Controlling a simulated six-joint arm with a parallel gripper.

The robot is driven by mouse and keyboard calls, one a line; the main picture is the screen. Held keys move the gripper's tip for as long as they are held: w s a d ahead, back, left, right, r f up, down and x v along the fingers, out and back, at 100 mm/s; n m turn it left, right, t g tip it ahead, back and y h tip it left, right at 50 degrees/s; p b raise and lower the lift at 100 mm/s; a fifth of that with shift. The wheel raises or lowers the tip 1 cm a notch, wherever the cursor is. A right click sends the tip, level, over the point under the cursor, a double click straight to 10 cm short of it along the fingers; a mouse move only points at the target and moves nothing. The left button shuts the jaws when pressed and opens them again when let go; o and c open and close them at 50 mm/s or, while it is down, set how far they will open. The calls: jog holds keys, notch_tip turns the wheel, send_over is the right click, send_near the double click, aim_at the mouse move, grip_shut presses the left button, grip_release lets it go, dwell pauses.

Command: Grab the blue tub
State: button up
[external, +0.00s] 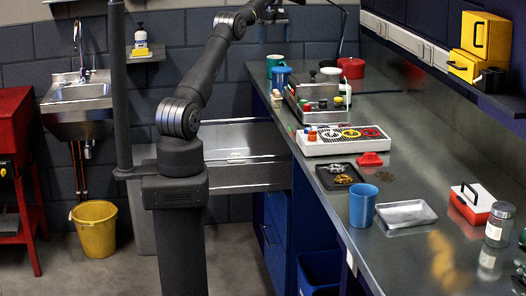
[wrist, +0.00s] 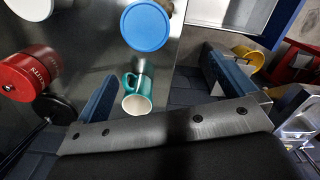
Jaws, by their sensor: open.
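The blue tub (external: 281,76) stands upright at the far left end of the metal bench. In the wrist view its round blue lid (wrist: 146,26) shows from above, near the top middle. A teal mug (wrist: 137,96) is close by it, and this mug also shows behind the tub in the external view (external: 274,61). My gripper (wrist: 162,62) is open and empty, its two fingers spread on either side of the mug in the wrist view. In the external view my gripper (external: 274,14) is high above the bench's far end, apart from the tub and partly cut off.
A red canister (wrist: 27,72) lies left of the tub in the wrist view. A blue cup (external: 362,206), a metal tray (external: 407,214) and a red-and-white box (external: 472,203) occupy the near bench.

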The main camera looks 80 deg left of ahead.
aim_at(282, 69)
jog(key=shift+y, duration=0.3)
jog(key=w+f, duration=0.1)
jog(key=f, duration=0.4)
jog(key=w+d+f, duration=0.1)
jog(key=f, duration=0.4)
jog(key=d+f, duration=0.1)
jog(key=f, duration=0.4)
jog(key=shift+w+f, duration=0.15)
jog(key=shift+w, duration=0.25)
jog(key=c, duration=1)
jog(key=shift+o, duration=0.2)
